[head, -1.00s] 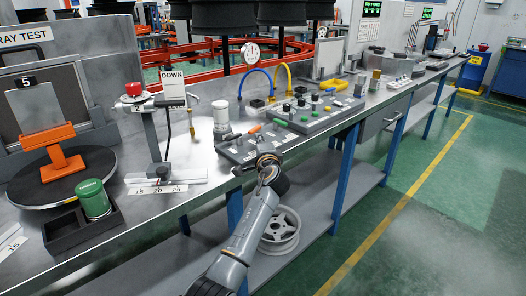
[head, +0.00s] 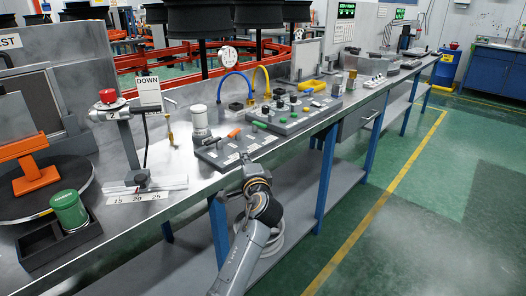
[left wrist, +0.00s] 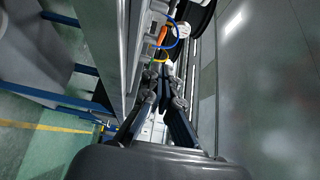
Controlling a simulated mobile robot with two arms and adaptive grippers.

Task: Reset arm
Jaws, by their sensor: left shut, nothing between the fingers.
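My left gripper (head: 247,163) is at the front edge of the metal workbench (head: 262,157), beside the grey panel with small levers (head: 228,150). I cannot tell in the head view whether it touches the edge. My left arm rises to it from the bottom of the head view. In the left wrist view the left gripper's fingers (left wrist: 163,84) are shut with nothing between them, and the workbench side runs along their left. My right gripper is in neither view.
A wheel rim (head: 272,232) lies on the lower shelf, partly behind my arm. The green floor at right is clear.

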